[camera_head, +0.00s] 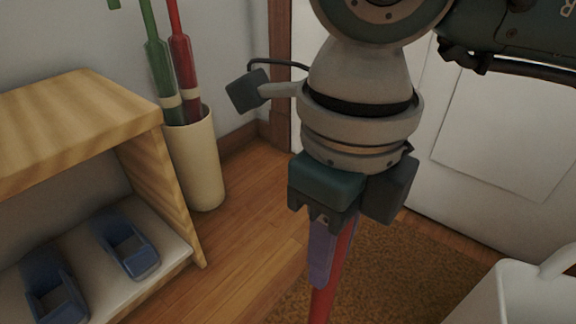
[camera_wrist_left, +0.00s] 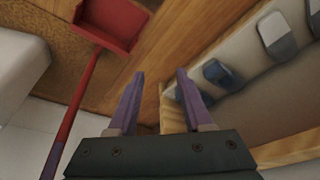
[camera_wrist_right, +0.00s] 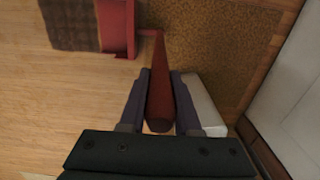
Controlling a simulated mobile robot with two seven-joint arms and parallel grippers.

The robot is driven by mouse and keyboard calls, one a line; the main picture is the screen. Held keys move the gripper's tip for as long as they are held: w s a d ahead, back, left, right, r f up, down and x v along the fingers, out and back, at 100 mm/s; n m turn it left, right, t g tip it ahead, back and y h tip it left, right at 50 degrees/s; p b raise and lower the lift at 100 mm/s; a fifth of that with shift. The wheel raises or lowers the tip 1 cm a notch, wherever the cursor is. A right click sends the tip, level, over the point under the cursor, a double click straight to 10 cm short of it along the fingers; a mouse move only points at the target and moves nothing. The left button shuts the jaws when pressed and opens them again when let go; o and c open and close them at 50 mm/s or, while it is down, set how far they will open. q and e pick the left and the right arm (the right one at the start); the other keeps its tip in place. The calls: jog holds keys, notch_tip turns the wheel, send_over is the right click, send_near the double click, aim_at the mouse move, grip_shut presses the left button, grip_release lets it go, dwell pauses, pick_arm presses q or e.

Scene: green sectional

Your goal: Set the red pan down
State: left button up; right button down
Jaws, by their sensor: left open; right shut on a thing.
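The red pan (camera_wrist_left: 112,22) is a dustpan with a long red handle (camera_wrist_left: 75,110). In the left wrist view it is at the top left, low by the wooden floor. My right gripper (camera_head: 330,245) is shut on the handle, which runs down out of the head view. In the right wrist view the handle (camera_wrist_right: 160,95) lies between the fingers of my right gripper (camera_wrist_right: 160,80), and part of the red pan (camera_wrist_right: 117,28) shows beyond. Whether the pan touches the floor is unclear. My left gripper (camera_wrist_left: 157,78) is open and empty, apart from the handle.
A wooden shelf (camera_head: 75,120) holding blue items (camera_head: 128,245) stands at left. A cream holder (camera_head: 197,165) with green and red long things is beside it. A white container (camera_head: 530,295) is at lower right. A brown mat (camera_head: 400,270) covers part of the floor. A dark brown patch (camera_wrist_right: 68,22) adjoins the pan.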

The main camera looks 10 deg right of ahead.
jog(key=shift+w+f, duration=0.1)
jog(key=c, duration=0.6)
grip_release()
